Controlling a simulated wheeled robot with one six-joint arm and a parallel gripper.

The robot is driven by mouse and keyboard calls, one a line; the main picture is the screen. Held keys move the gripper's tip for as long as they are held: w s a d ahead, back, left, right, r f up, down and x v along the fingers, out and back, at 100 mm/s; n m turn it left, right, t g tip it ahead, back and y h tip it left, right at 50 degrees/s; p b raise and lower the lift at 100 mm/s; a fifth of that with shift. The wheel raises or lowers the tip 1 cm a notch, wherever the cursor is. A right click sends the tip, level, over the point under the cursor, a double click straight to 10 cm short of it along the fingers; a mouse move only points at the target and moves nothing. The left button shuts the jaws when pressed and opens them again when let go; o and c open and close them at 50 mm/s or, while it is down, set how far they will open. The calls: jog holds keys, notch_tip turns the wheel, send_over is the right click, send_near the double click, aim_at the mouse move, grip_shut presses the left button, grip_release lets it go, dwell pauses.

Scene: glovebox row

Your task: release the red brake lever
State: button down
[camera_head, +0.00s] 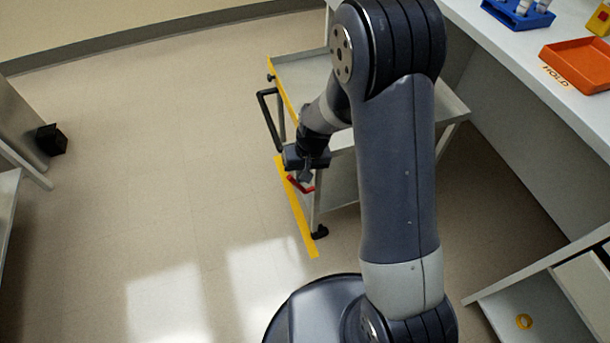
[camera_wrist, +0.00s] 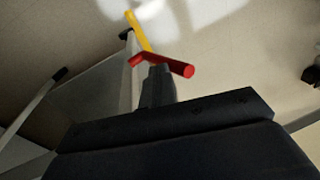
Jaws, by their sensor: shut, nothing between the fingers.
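The red brake lever (camera_head: 300,185) is low on the near left leg of a grey cart (camera_head: 455,107). It also shows in the wrist view as a red bar (camera_wrist: 163,63) with a round end at the right. My gripper (camera_head: 305,177) is shut and empty, just above the lever in the head view. In the wrist view the closed fingers (camera_wrist: 158,82) reach up to the middle of the red bar and overlap it. I cannot tell whether they touch it.
The cart has a black push handle (camera_head: 268,120) on its left side and a black caster (camera_head: 320,232). A white bench (camera_head: 520,50) with an orange tray (camera_head: 578,65) and a blue rack (camera_head: 518,13) stands right.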

jog(key=s+a+f+b, duration=0.2)
jog(key=a+f+b, duration=0.2)
jog(key=a+f, duration=0.2)
jog(key=shift+f+b, duration=0.25)
jog(key=shift+b, duration=0.1)
jog(key=shift+d+f, duration=0.1)
jog(key=shift+f, duration=0.1)
dwell(0.5)
jog(key=s+a+r+p, duration=0.2)
jog(key=a+r+p, duration=0.3)
jog(key=r, duration=0.6)
jog(key=shift+s+a+r, duration=0.25)
jog(key=shift+s+r, duration=0.05)
jog(key=shift+s, duration=0.05)
